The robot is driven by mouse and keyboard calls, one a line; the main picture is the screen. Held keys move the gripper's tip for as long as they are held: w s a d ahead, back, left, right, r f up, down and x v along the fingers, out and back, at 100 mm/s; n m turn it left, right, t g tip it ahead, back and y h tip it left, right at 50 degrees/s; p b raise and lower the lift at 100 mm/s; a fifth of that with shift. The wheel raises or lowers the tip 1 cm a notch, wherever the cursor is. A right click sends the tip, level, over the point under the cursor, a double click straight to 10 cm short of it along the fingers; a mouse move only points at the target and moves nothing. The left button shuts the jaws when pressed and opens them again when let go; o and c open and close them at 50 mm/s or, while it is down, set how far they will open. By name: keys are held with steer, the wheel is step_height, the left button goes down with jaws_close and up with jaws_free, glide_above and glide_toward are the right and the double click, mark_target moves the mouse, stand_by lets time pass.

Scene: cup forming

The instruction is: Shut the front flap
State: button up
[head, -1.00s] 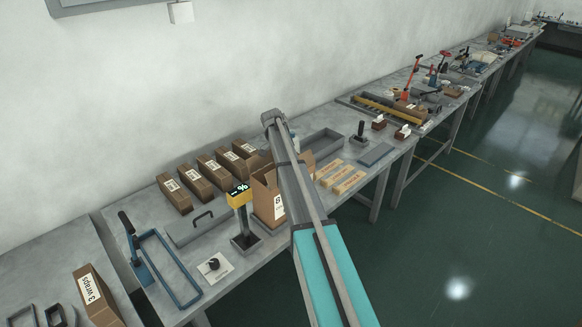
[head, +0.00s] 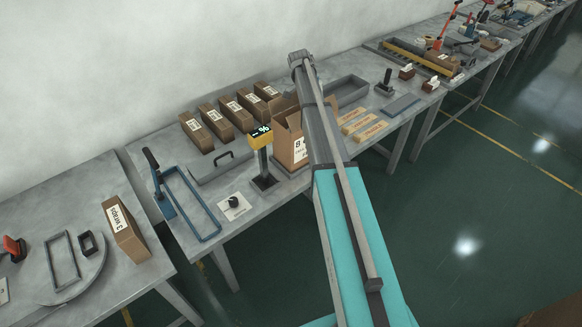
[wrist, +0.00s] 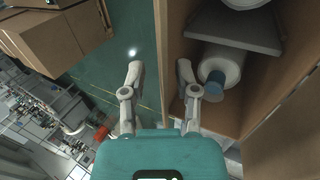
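An open carton (head: 285,148) with a white label stands on the bench, with brown flaps raised at its top. My arm hides its right part in the head view. In the wrist view its brown wall or flap (wrist: 170,40) runs beside and between my fingers. Inside it are a grey divider (wrist: 235,28) and a white roll-like item with a blue end (wrist: 222,68). My gripper (wrist: 159,75) is open, its fingers apart with nothing held. Whether a finger touches the cardboard I cannot tell. In the head view my fingertips are hidden by the arm.
A post with a yellow display (head: 260,138) stands just left of the carton. Several closed brown boxes (head: 215,125) line the wall side. Flat tan packs (head: 362,126) and a grey tray (head: 346,90) lie to the right. A blue frame tool (head: 190,205) is at left.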

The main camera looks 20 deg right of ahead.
steer(key=shift+s+d+r+t+y+p, duration=0.1)
steer(key=shift+s+r+t+y+p, duration=0.1)
steer(key=shift+s+t+p, duration=0.3)
steer(key=shift+s+d+r+t+y+p, duration=0.1)
steer(key=shift+s+t+y+p, duration=0.15)
steer(key=shift+t, duration=0.35)
steer(key=s+d+r+t+y+p, duration=0.1)
steer(key=s+r+t+p, duration=0.15)
steer(key=r+p, duration=0.45)
steer(key=s+d+r+t+y+p, duration=0.1)
steer(key=s+r+t+p, duration=0.15)
steer(key=r+p, duration=0.4)
steer(key=s+a+f+n+g+b, duration=0.1)
steer(key=s+a+f+n+b, duration=0.4)
steer(key=s+a+f+b, duration=0.3)
steer(key=s+a+f+n+b, duration=0.5)
steer(key=s+a+f+b, duration=0.3)
steer(key=a+f+b, duration=0.4)
steer(key=shift+s+a+f+n+g+h+b, duration=0.2)
steer(key=shift+a+f+n+g+h+b, duration=0.15)
steer(key=shift+f+b, duration=0.7)
stand_by(0.3)
steer(key=shift+f, duration=0.1)
steer(key=s+a+n, duration=0.3)
steer(key=s, duration=0.3)
steer(key=shift+a, duration=0.3)
